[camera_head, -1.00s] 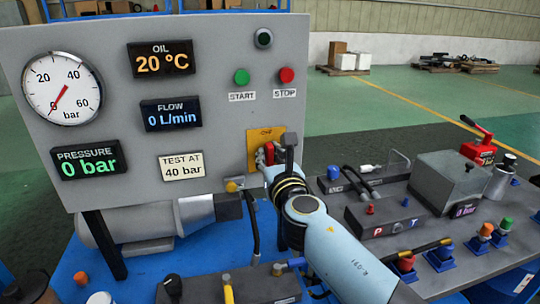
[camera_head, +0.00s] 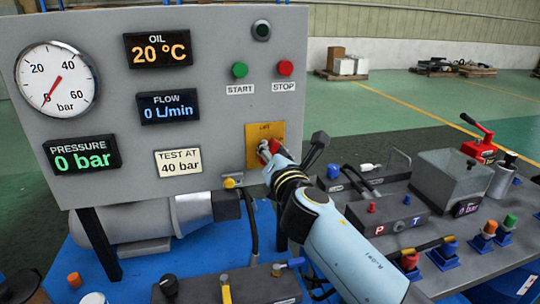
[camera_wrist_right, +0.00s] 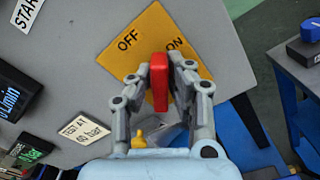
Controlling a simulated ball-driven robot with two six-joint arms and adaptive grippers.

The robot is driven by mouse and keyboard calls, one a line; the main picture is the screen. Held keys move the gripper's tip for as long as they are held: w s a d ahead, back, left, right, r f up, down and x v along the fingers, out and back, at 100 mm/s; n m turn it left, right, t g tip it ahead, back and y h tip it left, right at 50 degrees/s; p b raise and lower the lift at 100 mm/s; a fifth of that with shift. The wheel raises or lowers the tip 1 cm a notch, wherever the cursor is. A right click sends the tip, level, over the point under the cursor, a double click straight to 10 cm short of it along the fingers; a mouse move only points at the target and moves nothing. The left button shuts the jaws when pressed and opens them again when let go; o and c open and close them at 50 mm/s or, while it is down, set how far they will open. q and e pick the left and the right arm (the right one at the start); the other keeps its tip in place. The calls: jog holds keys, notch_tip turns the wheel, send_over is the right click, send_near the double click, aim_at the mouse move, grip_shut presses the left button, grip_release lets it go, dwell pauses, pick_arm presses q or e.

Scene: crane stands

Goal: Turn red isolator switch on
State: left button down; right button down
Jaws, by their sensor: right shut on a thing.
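The red isolator switch handle (camera_wrist_right: 159,82) stands on a yellow plate (camera_wrist_right: 190,42) marked OFF and ON, on the grey panel. In the right wrist view the handle's upper end lies between the two words. My right gripper (camera_head: 266,152) is shut on the handle, with one finger on each side of it in the right wrist view (camera_wrist_right: 160,80). In the head view the fingers and wrist hide much of the handle, and the yellow plate (camera_head: 255,133) shows above it. My left gripper is not in view.
The panel (camera_head: 215,95) carries a pressure gauge (camera_head: 57,84), displays reading 0 bar, 0 L/min and 20 °C, a green start button (camera_head: 240,70) and a red stop button (camera_head: 285,68). A grey block (camera_head: 385,212) and a grey box (camera_head: 450,177) stand right of my arm.

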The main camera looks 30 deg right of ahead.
jog(key=m, duration=0.2)
jog(key=m+b, duration=0.1)
jog(key=m, duration=0.1)
jog(key=m+b, duration=0.1)
jog(key=shift+d+f+m, duration=0.1)
jog(key=shift+f+m, duration=0.2)
jog(key=shift+m, duration=0.1)
jog(key=m+b, duration=0.2)
jog(key=m, duration=0.2)
jog(key=shift+f+m+b, duration=0.15)
jog(key=shift+m+b, duration=0.15)
jog(key=shift+m, duration=0.3)
jog(key=c, duration=1.3)
grip_release()
jog(key=shift+s, duration=0.15)
jog(key=v, duration=0.7)
jog(key=shift+s, duration=0.15)
